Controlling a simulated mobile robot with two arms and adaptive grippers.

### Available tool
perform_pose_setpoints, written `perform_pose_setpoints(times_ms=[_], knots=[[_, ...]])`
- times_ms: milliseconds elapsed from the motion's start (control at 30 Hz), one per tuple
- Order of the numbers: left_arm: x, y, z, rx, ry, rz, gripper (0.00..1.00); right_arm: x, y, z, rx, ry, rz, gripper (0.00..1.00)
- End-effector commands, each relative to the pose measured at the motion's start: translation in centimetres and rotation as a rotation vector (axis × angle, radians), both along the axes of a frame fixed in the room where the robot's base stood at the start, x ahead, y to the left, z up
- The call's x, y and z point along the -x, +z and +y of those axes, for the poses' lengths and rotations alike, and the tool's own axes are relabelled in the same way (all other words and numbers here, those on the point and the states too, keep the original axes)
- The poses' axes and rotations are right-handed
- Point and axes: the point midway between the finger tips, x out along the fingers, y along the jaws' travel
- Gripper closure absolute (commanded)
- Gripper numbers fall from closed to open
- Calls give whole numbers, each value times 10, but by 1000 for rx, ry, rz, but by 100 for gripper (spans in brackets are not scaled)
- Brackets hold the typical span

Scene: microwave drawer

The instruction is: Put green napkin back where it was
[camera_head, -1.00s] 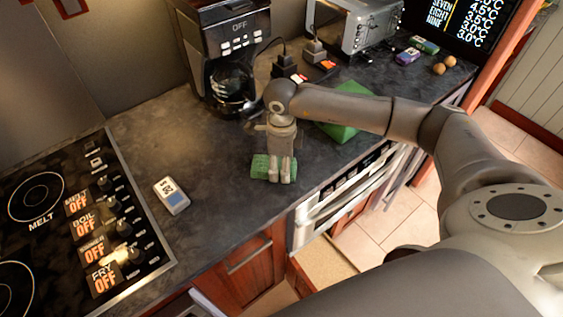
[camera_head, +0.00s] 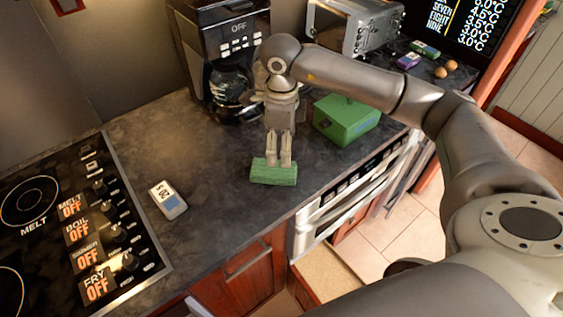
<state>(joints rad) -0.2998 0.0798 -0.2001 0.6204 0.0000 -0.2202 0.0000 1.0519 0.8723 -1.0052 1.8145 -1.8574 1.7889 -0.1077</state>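The green napkin (camera_head: 273,176), a small folded green block, lies on the dark countertop near its front edge. My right gripper (camera_head: 278,164) points down just above and behind it. Its two fingers stand a little apart, with a gap between them, and their tips are at the napkin's upper edge. I cannot tell whether the tips still touch it. My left gripper is not in view.
A green box (camera_head: 346,122) stands right of the gripper. A coffee maker (camera_head: 228,45) and toaster (camera_head: 352,25) stand behind. A grey-white device (camera_head: 168,200) lies left, beside the black stove (camera_head: 70,230). The counter (camera_head: 215,170) between device and napkin is clear.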

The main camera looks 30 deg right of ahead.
Motion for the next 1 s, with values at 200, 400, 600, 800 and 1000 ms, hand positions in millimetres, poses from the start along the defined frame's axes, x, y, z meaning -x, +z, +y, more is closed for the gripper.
perform_pose_setpoints(times_ms=[200, 400, 600, 800, 1000], knots=[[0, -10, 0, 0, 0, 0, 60, 0, 28, 0, -1, 0, -1, 21], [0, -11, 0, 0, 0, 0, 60, 0, 35, 0, 0, 0, 0, 21], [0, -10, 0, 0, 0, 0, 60, 0, 35, 0, 0, 0, 1, 21], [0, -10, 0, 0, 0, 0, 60, 0, 35, 0, 0, 0, 1, 21], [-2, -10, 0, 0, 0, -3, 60, 0, 35, 0, 0, 0, 1, 21]])
